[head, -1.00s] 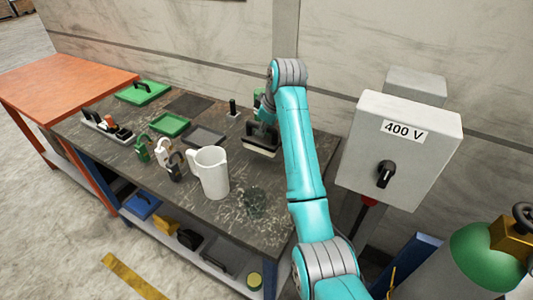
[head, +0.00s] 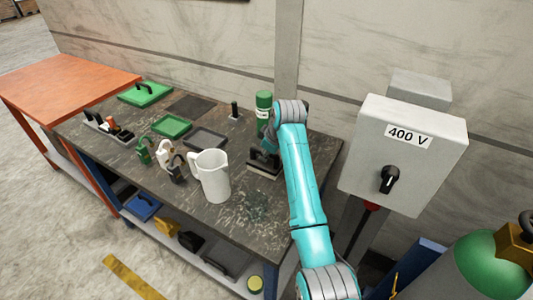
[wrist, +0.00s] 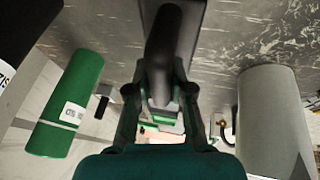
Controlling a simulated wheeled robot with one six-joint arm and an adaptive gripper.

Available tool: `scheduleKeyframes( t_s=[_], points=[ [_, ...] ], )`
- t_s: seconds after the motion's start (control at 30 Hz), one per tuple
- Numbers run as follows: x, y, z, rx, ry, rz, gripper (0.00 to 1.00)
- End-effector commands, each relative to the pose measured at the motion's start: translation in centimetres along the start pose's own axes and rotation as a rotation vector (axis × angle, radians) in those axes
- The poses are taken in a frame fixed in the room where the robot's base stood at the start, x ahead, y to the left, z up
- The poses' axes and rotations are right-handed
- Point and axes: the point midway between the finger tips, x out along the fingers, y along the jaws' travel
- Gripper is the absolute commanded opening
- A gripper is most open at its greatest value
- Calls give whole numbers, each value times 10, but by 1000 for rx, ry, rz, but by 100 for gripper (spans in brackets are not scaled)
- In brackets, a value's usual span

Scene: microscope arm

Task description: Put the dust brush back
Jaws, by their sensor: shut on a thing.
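The dust brush (head: 264,166) is a dark block with a black handle, low over the right part of the grey workbench (head: 225,218) in the head view. My gripper (head: 268,146) is shut on its handle from above, partly hidden by my wrist. In the wrist view the black handle (wrist: 165,55) runs between the two fingers of my gripper (wrist: 158,95). The bristles are hardly visible now, and I cannot tell whether the brush touches the bench.
A white jug (head: 213,178) stands to the left and a green spray can (head: 263,101) behind. A faint greenish patch (head: 255,205) shows in front. The 400 V box (head: 405,150) stands right.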

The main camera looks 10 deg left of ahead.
Motion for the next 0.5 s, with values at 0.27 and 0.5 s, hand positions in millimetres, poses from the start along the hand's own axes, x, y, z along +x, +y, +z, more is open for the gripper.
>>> scheduleKeyframes(
  t_s=[0.27, 0.5],
  points=[
    [0, 0, 0, 1, -1, -1, 46],
    [-1, 0, 0, 1, -1, -1, 46]
  ],
)
